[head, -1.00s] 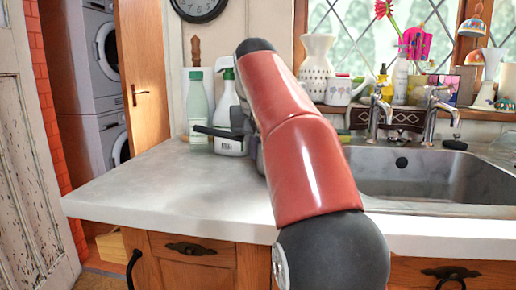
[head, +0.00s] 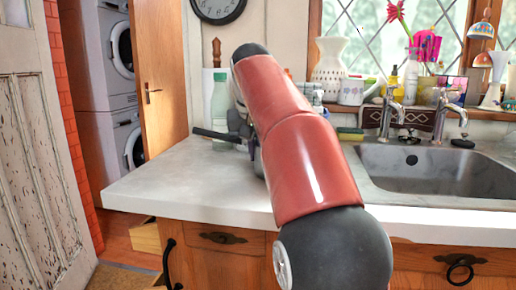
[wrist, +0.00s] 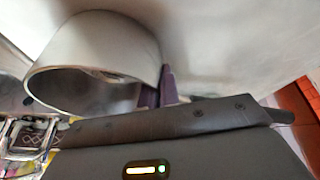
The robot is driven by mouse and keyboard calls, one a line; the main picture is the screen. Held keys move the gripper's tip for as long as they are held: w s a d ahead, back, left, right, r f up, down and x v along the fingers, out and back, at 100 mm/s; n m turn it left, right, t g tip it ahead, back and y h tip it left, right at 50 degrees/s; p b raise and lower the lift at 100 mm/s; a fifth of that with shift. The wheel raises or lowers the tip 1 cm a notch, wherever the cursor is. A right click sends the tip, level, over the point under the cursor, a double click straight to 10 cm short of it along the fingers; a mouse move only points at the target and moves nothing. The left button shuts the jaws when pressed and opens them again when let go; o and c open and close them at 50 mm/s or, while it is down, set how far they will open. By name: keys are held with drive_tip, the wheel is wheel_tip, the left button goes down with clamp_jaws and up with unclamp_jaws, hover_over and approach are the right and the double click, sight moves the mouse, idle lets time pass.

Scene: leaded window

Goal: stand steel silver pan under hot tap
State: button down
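The steel silver pan (wrist: 95,62) shows large in the wrist view, tilted in that picture, with its rim facing down and left. In the head view my arm hides its bowl, and a dark bar that looks like its handle (head: 212,134) sticks out to the left. My gripper (wrist: 160,90) has purple fingers at the bowl's edge and appears shut on the handle; the fingertips are partly hidden. In the head view my gripper (head: 245,132) is over the counter. Two silver taps, left (head: 388,112) and right (head: 447,112), stand behind the sink (head: 435,172). I cannot tell which is hot.
A green-white bottle (head: 220,98) stands at the back of the counter (head: 160,180), close to my gripper. A sponge (head: 350,133) lies left of the taps. Vases and mugs line the windowsill. The counter's left part and the sink basin look clear.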

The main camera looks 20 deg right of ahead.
drive_tip(key=shift+s+a, duration=0.1)
drive_tip(key=shift+a, duration=0.35)
drive_tip(key=c, duration=1.6)
unclamp_jaws()
drive_tip(key=shift+o, duration=0.2)
drive_tip(key=shift+r, duration=0.1)
drive_tip(key=v, duration=0.7)
drive_tip(key=shift+r, duration=0.25)
drive_tip(key=shift+s, duration=0.15)
